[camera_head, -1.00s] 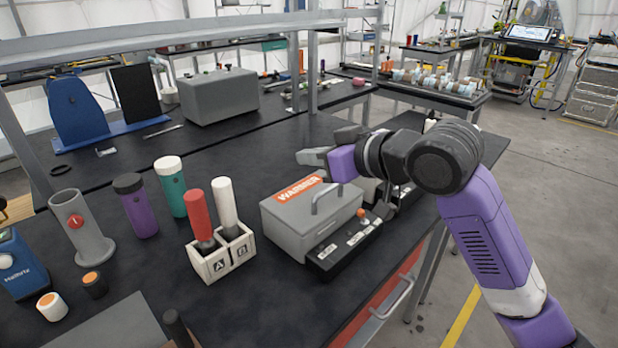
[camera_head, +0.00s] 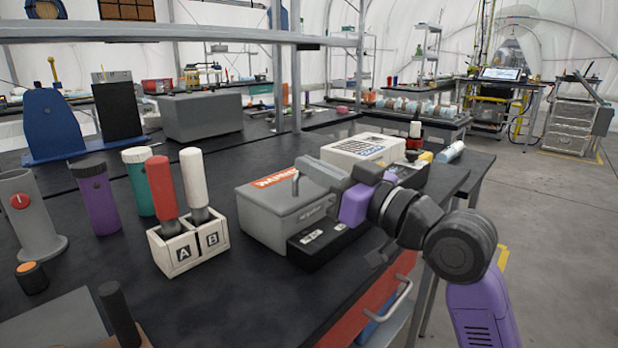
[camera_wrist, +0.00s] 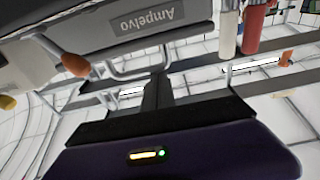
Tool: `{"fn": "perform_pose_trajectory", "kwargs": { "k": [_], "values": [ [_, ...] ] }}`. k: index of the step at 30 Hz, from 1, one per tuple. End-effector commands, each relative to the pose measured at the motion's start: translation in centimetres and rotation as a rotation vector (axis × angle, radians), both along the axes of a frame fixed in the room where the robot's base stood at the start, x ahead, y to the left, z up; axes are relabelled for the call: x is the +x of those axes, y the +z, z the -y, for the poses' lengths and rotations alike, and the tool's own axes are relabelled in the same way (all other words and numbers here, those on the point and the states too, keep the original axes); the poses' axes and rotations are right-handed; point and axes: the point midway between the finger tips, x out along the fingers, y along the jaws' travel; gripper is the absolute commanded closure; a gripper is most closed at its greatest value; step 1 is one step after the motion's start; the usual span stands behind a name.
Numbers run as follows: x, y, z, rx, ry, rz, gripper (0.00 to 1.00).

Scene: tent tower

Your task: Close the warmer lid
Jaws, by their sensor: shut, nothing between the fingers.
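The warmer is a grey box (camera_head: 268,222) with a light grey lid (camera_head: 262,194) carrying an orange label and a bar handle (camera_head: 295,183). The lid looks down over the box in the head view; I cannot tell if it is fully seated. A black control base (camera_head: 325,243) runs along the box's right front. My gripper (camera_head: 316,172) is shut and empty, its fingertips close over the lid's right side near the handle. Contact is unclear. In the wrist view, the shut fingers (camera_wrist: 157,82) point at a grey surface marked "Ampelvo" (camera_wrist: 165,15).
A white box (camera_head: 362,149) sits behind my gripper. Purple (camera_head: 97,200) and green (camera_head: 139,182) containers stand further left. The front middle of the black table is clear.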

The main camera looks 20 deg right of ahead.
Motion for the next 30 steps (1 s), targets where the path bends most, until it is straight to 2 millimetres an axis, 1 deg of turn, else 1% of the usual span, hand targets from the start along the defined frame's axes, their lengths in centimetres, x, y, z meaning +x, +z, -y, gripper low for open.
{"fn": "perform_pose_trajectory", "kwargs": {
  "k": [1,3,21,26,30],
  "values": [
    [-0.1,-0.4,0.0,0.004,0.001,0.007,1.00],
    [-0.1,-0.4,0.0,0.007,0.001,0.015,1.00],
    [-0.1,-0.2,0.0,0.010,0.001,0.023,1.00],
    [0.3,1.0,-0.3,0.009,0.003,0.023,1.00],
    [1.1,3.0,-0.8,0.010,0.003,0.024,1.00]
  ]
}}
